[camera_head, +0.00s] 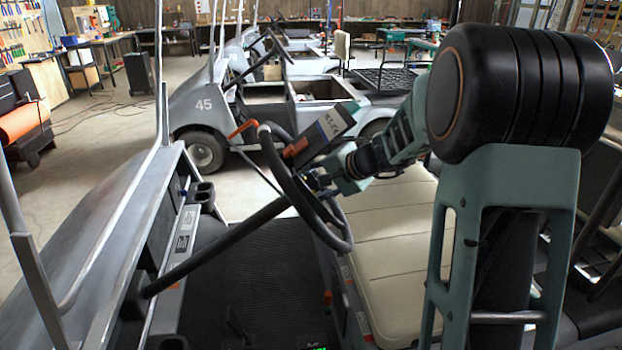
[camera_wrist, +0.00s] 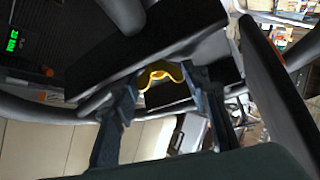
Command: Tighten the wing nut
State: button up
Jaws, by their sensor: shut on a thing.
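The yellow wing nut (camera_wrist: 160,74) shows in the wrist view, in front of a dark block-like part. My gripper (camera_wrist: 164,88) has one finger on each side of it and is shut on it. In the head view my gripper (camera_head: 322,182) is beside the steering wheel (camera_head: 290,172) of the near cart, low on the wheel's right side. The wing nut is too small and too covered there to make out clearly. Its thread and seat are hidden.
The steering column (camera_head: 215,245) runs down to the dashboard. A cream seat (camera_head: 385,225) lies below my arm. Roof posts (camera_head: 160,80) stand left; cart 45 (camera_head: 200,118) is behind.

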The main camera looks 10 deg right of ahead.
dwell(0.3)
jog(key=o, duration=1.2)
jog(key=shift+c, duration=0.2)
jog(key=shift+s+d+r, duration=0.25)
jog(key=shift+s+r, duration=0.05)
jog(key=shift+r, duration=0.05)
jog(key=s+d+r, duration=0.2)
jog(key=s+d, duration=0.6)
jog(key=s, duration=0.4)
jog(key=shift+s+d+r, duration=0.25)
jog(key=shift+s, duration=0.05)
